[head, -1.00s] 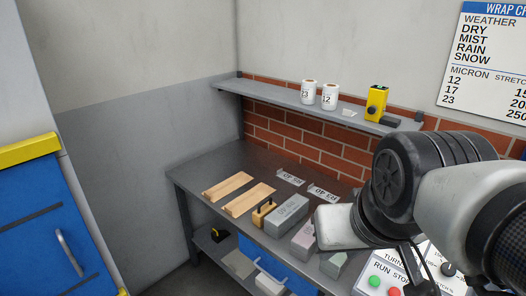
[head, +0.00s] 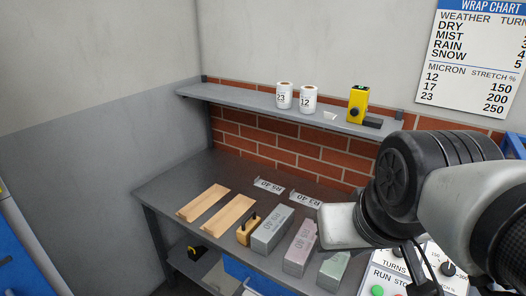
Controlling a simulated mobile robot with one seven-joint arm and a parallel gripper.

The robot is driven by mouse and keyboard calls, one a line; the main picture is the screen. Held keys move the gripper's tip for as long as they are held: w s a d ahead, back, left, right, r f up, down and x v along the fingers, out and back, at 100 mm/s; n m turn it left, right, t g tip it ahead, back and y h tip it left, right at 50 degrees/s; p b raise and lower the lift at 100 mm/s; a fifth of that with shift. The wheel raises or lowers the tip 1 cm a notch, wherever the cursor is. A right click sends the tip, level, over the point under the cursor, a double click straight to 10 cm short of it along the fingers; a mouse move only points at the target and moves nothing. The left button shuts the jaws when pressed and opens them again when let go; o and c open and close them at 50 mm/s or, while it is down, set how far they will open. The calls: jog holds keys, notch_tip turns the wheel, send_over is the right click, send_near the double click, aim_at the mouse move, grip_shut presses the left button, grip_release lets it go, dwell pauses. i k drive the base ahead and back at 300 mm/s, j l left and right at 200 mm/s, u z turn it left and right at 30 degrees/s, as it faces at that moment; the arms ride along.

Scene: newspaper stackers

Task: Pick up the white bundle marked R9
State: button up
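I cannot make out a bundle marked R9 in the head view. Three wrapped block-shaped bundles lie in a row on the dark workbench (head: 165,188): a grey one (head: 271,231), a pinkish one (head: 300,250) and a pale green one (head: 331,272). The grey bundle is the largest in view, and the marks on their tops are too small to read surely. My arm crosses the right side and hides part of the bench beyond the green bundle. My gripper does not show.
Two wooden strips (head: 215,208) and a yellow-tan handled tool (head: 248,230) lie left of the bundles, with two label cards (head: 269,185) behind. A shelf (head: 235,99) holds two white rolls (head: 307,98) and a yellow device (head: 358,102). A control panel (head: 385,277) stands front right.

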aim_at(264, 240)
jog(key=i+j+z, duration=0.2)
jog(key=j, duration=0.15)
jog(key=i+j+z, duration=0.2)
jog(key=j, duration=0.2)
jog(key=i+j+z, duration=0.2)
jog(key=j, duration=0.2)
jog(key=j+z, duration=0.2)
jog(key=j, duration=0.2)
